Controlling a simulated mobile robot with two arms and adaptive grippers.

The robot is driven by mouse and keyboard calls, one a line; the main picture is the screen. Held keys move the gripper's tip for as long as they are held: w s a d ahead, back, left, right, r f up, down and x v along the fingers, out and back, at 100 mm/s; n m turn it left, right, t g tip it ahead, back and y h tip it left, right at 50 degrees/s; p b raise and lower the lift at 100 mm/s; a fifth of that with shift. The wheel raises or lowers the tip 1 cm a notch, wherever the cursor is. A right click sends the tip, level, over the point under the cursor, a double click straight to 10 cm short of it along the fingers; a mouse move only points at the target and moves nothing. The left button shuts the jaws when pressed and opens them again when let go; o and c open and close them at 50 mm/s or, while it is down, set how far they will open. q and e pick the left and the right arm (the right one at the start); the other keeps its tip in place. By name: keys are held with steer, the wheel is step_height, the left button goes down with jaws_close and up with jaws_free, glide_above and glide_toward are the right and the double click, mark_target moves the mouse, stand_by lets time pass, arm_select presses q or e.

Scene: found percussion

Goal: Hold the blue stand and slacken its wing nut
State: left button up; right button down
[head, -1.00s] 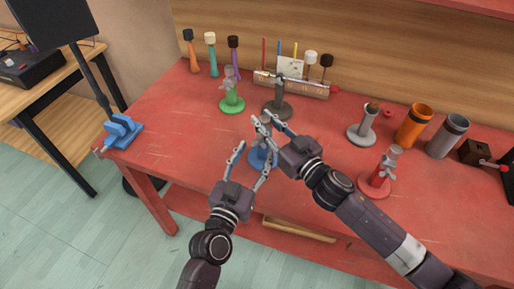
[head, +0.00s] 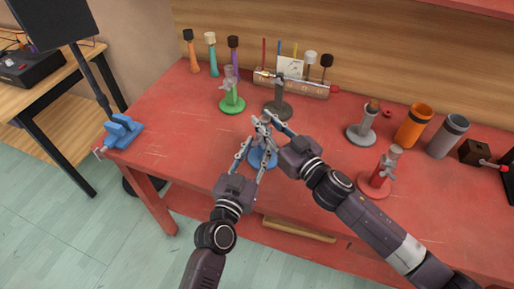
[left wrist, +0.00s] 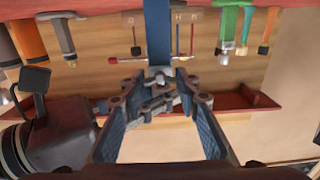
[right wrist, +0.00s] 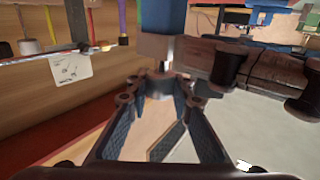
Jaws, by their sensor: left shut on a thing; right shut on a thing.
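The blue stand (head: 264,158) stands upright near the front of the red table, with its round base partly hidden behind my left gripper's fingers. Its blue post (left wrist: 158,35) shows in the left wrist view. My left gripper (head: 256,142) is shut on the stand from the front left; its fingertips also meet at the post in the left wrist view (left wrist: 157,78). My right gripper (head: 266,119) is shut at the stand's top. In the right wrist view its fingertips (right wrist: 159,80) close around the small wing nut (right wrist: 162,68), just below a grey collar (right wrist: 157,47).
A green stand (head: 232,104), a dark stand (head: 277,108) and a tool rack (head: 300,88) are behind. A red stand (head: 376,184), a grey stand (head: 361,132) and an orange cup (head: 414,127) are to the right.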

arm_select(q)
steer(key=shift+n, duration=3.5)
steer(key=o, duration=1.2)
